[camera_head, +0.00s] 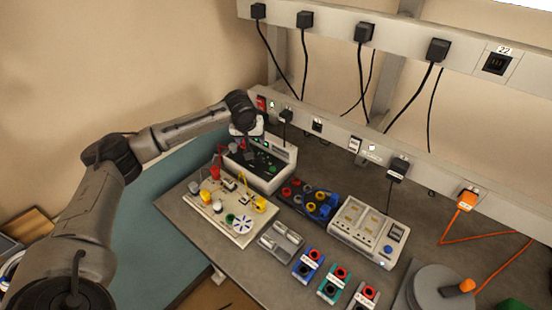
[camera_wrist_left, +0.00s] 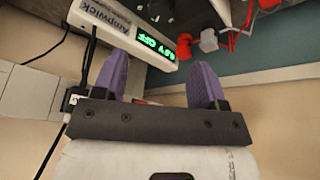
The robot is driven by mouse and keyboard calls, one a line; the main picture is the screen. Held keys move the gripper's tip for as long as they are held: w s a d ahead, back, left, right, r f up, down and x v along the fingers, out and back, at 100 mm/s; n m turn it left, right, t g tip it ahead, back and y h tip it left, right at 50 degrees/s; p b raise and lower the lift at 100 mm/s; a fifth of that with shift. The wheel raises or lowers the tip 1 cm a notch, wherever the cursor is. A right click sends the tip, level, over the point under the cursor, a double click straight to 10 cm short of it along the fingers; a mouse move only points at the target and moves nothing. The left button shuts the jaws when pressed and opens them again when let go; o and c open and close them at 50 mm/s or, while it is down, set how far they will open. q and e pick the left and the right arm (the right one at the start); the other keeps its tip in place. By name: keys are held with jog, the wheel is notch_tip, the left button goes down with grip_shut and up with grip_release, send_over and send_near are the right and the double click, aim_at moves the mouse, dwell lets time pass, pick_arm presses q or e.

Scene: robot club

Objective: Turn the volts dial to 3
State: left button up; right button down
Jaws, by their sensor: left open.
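The power supply (camera_head: 281,157), a pale box with a dark top, stands at the back left of the bench. In the left wrist view its pale face (camera_wrist_left: 100,18) shows upside down, with the brand name Ampwick and a lit green display (camera_wrist_left: 157,43) that includes "OFF". I cannot make out the volts dial in either view. My left gripper (camera_head: 246,143) is over the back left part of the supply in the head view. In the left wrist view the left gripper (camera_wrist_left: 160,66) has its two purple fingers apart with nothing between them. My right gripper is not in view.
A white circuit board (camera_head: 208,218) with parts and leads lies in front of the supply. A tray of coloured plugs (camera_head: 309,200), a white meter-like box (camera_head: 368,232) and several small coloured boxes (camera_head: 308,264) stand to the right. A socket rail with hanging cables (camera_head: 370,150) runs behind.

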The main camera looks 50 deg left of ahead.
aim_at(258, 156)
pick_arm(q)
jog(key=x, duration=1.3)
jog(key=shift+s+f, duration=0.1)
jog(key=shift+f, duration=0.05)
jog(key=shift+c, duration=0.2)
jog(key=c, duration=0.9)
jog(key=shift+o, duration=0.2)
jog(key=shift+p, duration=0.6)
jog(key=n+p, duration=0.2)
jog(key=p, duration=0.1)
jog(key=n+g+y+p, duration=0.1)
jog(key=n+p, duration=0.1)
jog(key=p, duration=0.1)
jog(key=shift+d+r+n+g, duration=0.2)
jog(key=shift+n+g, duration=0.1)
jog(key=shift+n, duration=0.1)
jog(key=shift+f+n+g+p, duration=0.1)
jog(key=shift+n+g+p, duration=0.3)
jog(key=shift+n+p, duration=0.65)
jog(key=shift+f+n+g+y+p, duration=0.1)
jog(key=shift+n+g+y+p, duration=0.3)
jog(key=shift+n, duration=0.45)
jog(key=shift+a, duration=0.1)
